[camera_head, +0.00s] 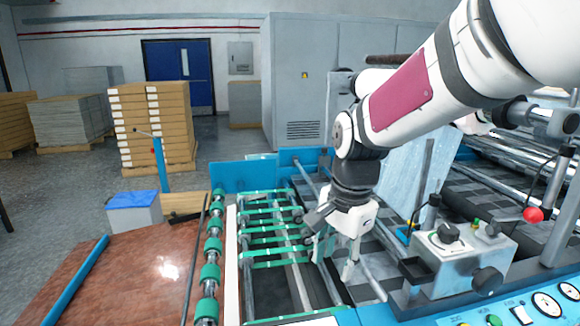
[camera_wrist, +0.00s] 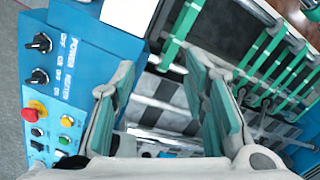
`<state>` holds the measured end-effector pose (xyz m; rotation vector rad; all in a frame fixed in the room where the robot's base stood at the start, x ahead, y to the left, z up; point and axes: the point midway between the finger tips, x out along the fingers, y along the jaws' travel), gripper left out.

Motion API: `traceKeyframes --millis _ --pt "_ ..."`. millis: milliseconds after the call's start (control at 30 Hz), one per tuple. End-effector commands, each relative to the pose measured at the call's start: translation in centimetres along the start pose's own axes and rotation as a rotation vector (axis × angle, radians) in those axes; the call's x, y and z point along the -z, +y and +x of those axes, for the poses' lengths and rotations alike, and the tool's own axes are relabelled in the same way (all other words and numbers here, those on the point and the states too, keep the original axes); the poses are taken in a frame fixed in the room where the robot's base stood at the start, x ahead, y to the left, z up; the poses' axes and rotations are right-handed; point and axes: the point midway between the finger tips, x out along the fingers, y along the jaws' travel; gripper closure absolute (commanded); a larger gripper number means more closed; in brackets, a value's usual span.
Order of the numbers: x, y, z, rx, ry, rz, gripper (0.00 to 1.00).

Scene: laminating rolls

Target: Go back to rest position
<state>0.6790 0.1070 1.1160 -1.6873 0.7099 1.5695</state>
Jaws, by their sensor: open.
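My gripper (camera_head: 335,268) hangs from my arm over the laminating machine, pointing down, right of the green-banded conveyor rollers. In the wrist view my gripper (camera_wrist: 165,115) shows its two grey fingers with green pads spread apart, with nothing between them. The laminating machine (camera_head: 262,225) has green bands and rollers on its left side and dark checkered surfaces under the gripper. In the wrist view, green bands (camera_wrist: 275,60) run at the upper right. Whether the fingertips touch the machine cannot be told.
A grey control box (camera_head: 455,255) with knobs and a red ball-ended lever (camera_head: 533,214) stand close right of my gripper. A blue panel (camera_wrist: 65,80) with a red button is at left in the wrist view. A reddish table (camera_head: 130,270) lies left; stacked boxes (camera_head: 150,125) stand behind.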

Motion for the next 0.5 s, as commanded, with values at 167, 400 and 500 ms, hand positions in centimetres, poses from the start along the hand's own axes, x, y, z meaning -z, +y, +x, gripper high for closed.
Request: traceKeyframes --millis 167,400,500 --pt "0.2 4.7 -3.9 0.053 0.033 -0.185 0.59" --pt "-0.6 11.2 -7.2 0.095 0.107 -0.445 0.59" --pt "-1.1 13.8 -8.0 0.102 0.147 -0.553 0.59"
